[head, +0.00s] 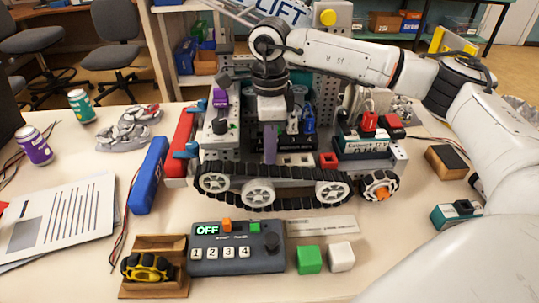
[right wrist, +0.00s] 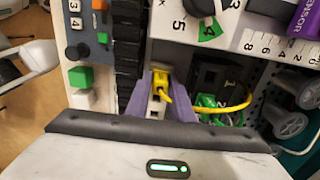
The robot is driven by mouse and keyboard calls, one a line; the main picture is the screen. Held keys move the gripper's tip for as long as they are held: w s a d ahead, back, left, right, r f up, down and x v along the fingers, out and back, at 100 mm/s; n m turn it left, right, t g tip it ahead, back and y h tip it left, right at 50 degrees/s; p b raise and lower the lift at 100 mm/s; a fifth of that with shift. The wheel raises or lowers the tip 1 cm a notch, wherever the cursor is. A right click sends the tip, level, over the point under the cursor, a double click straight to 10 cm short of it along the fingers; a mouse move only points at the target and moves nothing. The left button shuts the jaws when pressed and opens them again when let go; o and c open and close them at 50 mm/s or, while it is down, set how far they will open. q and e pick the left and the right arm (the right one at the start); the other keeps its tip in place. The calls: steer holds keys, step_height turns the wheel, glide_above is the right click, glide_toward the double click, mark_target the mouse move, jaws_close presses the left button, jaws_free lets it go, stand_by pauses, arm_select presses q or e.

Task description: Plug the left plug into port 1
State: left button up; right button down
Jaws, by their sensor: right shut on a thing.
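My right gripper (head: 270,158) reaches down from the right arm into the tracked robot (head: 275,185), just left of a black module (head: 297,158). In the right wrist view the purple fingers (right wrist: 160,115) are shut around a pale plug (right wrist: 157,105) with a yellow part and yellow cable (right wrist: 163,82) at its upper end. A green plug (right wrist: 207,102) sits just to the right, beside a dark module (right wrist: 208,75). The head view does not clearly show the held plug. My left gripper is not in view.
A control box (head: 237,262) reading OFF, with several numbered buttons, stands in front of the tracks, beside a green cube (head: 309,259) and a white cube (head: 341,256). A blue battery pack (head: 149,175) lies to the left. A battery (head: 365,146) sits on the robot's right side.

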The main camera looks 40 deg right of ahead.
steer(key=shift+r+p, duration=1.35)
steer(key=shift+r, duration=0.6)
steer(key=c, duration=2.3)
jaws_free()
jaws_close()
steer(key=shift+s+f, duration=0.1)
